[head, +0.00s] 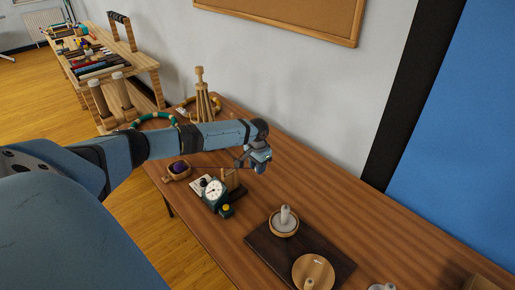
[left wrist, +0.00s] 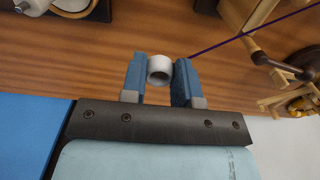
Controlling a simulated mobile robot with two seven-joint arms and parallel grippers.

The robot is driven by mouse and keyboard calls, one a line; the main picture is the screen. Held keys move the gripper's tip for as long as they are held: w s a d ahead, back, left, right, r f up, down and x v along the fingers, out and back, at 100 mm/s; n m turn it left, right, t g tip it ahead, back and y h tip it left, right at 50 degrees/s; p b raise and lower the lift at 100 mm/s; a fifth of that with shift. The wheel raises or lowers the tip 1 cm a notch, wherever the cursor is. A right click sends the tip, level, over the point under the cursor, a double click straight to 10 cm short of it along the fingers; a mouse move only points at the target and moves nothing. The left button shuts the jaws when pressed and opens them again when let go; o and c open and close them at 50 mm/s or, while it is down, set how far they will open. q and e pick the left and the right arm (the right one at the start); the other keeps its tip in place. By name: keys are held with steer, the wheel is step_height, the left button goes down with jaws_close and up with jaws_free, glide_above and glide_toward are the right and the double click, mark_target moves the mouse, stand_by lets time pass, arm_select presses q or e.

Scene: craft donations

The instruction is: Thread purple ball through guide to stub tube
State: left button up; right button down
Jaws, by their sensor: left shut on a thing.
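My left gripper (head: 258,161) hangs over the table, to the right of the dial device. In the left wrist view its two blue fingers (left wrist: 159,72) are shut on a short white tube (left wrist: 160,61), its open end facing the camera. A purple thread (left wrist: 262,31) runs from the upper right toward the fingers; whether it touches the tube is hidden. The purple ball (head: 179,167) sits in a small wooden bowl (head: 170,177) on the table's left part. A thin line of thread runs from it toward the gripper, past a wooden upright, likely the guide (head: 232,179). My right gripper is not in view.
A green dial device (head: 214,191) stands beside the bowl. A dark board (head: 265,243) at front right bears round wooden holders, one with a pale upright tube (head: 285,215). A wooden stand (head: 201,98) is at the back left. The table's middle right is clear.

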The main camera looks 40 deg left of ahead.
arm_select(q)
step_height(320, 180, down, 2)
steer(key=b, duration=0.3)
glide_above(285, 208)
steer(key=shift+f, duration=0.35)
steer(key=shift+s+f, duration=0.1)
steer(key=shift+f, duration=1.15)
stand_by(0.4)
steer(key=o, duration=1)
steer(key=shift+c, duration=0.2)
